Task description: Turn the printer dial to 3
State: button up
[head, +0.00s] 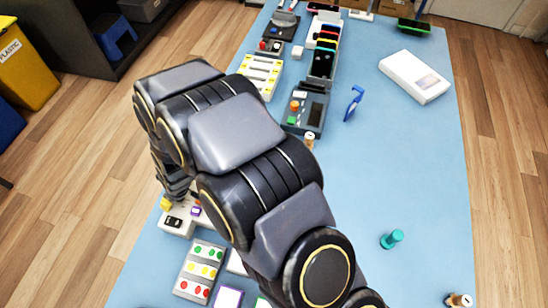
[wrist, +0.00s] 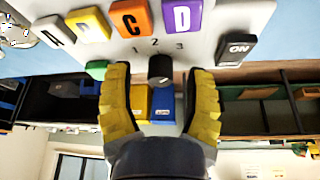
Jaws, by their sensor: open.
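The printer dial (wrist: 160,68) is a small black knob on a white printer panel (wrist: 190,48) in the wrist view. The printed numbers 1, 2 and 3 stand just above it in the picture. I cannot tell which number the dial points to. My gripper (wrist: 160,75) is open, with one yellow finger on each side of the dial. Gaps show between the dial and both fingers. In the head view, the white printer (head: 176,222) shows partly at the lower left, and my arm hides my gripper and the dial.
Colored letter buttons (wrist: 130,17) and a black ON switch (wrist: 237,48) share the panel. On the blue table (head: 420,170) are a white box (head: 414,76) and a teal object (head: 391,239).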

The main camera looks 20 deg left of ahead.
jog(key=n+g, duration=0.1)
jog(key=n, duration=0.3)
jog(key=shift+g, duration=0.4)
jog(key=n+g, duration=0.1)
jog(key=n, duration=0.2)
jog(key=shift+n, duration=0.3)
jog(key=v, duration=0.7)
jog(key=shift+w+r, duration=0.1)
jog(key=shift+r, duration=0.1)
jog(key=d+r+m+h, duration=0.1)
jog(key=d+r+m, duration=0.4)
jog(key=d, duration=0.6)
jog(key=w+d+r+m+h, duration=0.1)
jog(key=d+r+m, duration=0.5)
jog(key=d+r, duration=0.3)
jog(key=shift+w+d+r+t+h, duration=0.25)
jog(key=shift+d+r+t+h, duration=0.1)
jog(key=shift+d, duration=1.15)
